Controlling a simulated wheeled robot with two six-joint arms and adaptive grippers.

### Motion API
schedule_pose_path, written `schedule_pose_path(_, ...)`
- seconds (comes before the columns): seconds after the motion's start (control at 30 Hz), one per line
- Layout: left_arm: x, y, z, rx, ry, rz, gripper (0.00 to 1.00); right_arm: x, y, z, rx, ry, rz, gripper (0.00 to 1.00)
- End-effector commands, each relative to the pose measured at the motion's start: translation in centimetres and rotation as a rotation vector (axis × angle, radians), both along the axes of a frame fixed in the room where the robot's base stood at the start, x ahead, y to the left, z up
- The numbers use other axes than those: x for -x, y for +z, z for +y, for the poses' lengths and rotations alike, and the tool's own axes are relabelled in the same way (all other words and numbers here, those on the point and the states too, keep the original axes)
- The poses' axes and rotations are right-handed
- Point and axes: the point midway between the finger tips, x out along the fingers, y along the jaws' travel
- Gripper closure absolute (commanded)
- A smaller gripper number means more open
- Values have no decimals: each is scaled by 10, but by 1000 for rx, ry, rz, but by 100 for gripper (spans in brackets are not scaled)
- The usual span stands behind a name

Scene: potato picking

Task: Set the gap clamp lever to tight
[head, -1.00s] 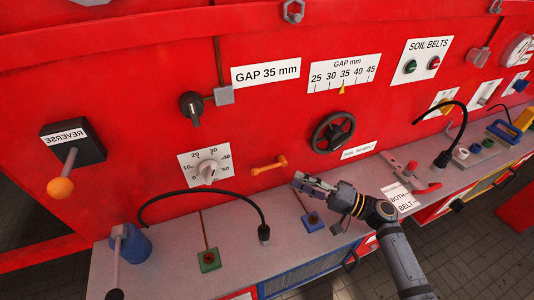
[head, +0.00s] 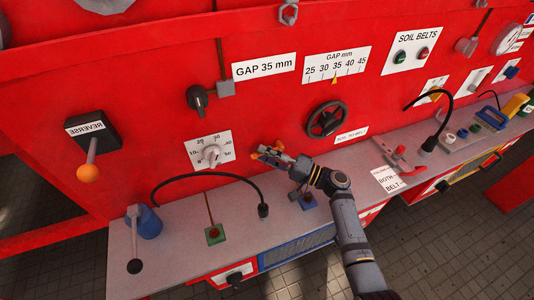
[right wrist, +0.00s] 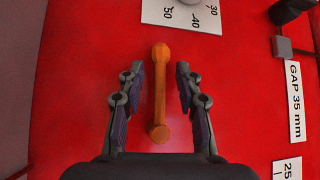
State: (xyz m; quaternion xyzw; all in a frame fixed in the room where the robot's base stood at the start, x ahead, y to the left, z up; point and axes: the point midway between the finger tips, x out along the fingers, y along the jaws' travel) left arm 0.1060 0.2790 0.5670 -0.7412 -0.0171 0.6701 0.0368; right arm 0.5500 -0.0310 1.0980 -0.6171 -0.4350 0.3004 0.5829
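A small orange lever (right wrist: 160,92), which I take to be the gap clamp lever, is mounted on the red panel. In the head view its knobbed end (head: 279,145) shows beside my right gripper (head: 272,156), which partly hides the rest. In the right wrist view my right gripper (right wrist: 158,95) is open. The lever lies between its two fingers, with a gap on each side and no clear contact. My left gripper is not in view.
A white dial (head: 211,154) is left of the lever and a black handwheel (head: 326,120) is right of it. Below, a black bent hose (head: 205,176) arches over the grey ledge (head: 180,240). A GAP 35 mm sign (head: 264,66) is above.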

Motion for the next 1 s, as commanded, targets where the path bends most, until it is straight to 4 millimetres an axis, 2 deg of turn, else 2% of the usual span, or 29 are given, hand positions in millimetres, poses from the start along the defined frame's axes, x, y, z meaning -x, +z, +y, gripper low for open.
schedule_pose_path(0.07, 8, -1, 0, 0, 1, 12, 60, 0, 0, 0, 0, 0, 0, 67)
schedule_pose_path(0.3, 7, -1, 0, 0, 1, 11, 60, 0, 0, 0, 0, 0, 0, 99)
schedule_pose_path(0.57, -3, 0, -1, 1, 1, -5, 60, 0, 0, 0, 0, 1, 0, 100)
schedule_pose_path(0.83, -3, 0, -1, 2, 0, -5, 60, 1, 0, 0, -1, 1, 0, 100)
schedule_pose_path(0.93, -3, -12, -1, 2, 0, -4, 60, 1, -4, 0, -27, 1, 8, 100)
schedule_pose_path(1.0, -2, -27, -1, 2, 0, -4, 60, 1, -6, 1, -74, 1, 20, 100)
